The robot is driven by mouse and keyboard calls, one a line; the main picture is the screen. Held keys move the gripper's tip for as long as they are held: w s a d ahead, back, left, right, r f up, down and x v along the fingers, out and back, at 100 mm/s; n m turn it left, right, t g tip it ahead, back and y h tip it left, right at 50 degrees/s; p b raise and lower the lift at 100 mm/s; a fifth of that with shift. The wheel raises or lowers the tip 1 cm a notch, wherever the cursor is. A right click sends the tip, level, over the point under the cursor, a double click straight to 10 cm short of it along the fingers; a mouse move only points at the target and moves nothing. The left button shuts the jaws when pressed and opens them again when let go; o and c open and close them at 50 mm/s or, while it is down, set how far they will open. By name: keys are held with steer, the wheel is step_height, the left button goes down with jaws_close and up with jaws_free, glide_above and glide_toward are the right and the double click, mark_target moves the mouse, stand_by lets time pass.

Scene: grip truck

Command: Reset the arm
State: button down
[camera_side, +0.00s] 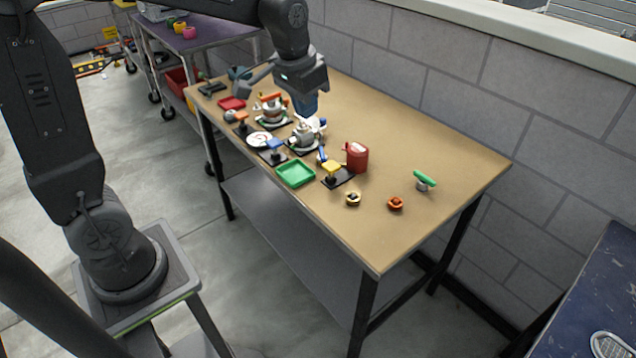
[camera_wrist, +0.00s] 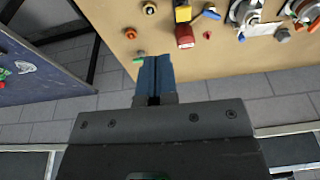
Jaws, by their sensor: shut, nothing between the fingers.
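My gripper (camera_side: 306,104) is above the far side of the wooden table (camera_side: 440,165) in the side view, with its blue fingers pointing down. In the wrist view, the blue fingers of my gripper (camera_wrist: 155,60) are together with nothing between them. They overlap the table's edge in that picture. My arm reaches in from the upper left in the side view.
Around the gripper stand a red canister (camera_side: 357,157), a green tray (camera_side: 295,173), a red tray (camera_side: 231,103) and several fittings. A green-handled part (camera_side: 424,181) and an orange ring (camera_side: 396,203) lie apart.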

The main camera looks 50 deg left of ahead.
steer(key=s+d+r+t, duration=0.1)
steer(key=s+d, duration=0.1)
steer(key=s, duration=0.7)
steer(key=s+d+r+t, duration=0.1)
steer(key=s+d+t, duration=0.1)
steer(key=s, duration=0.7)
steer(key=shift+r, duration=0.15)
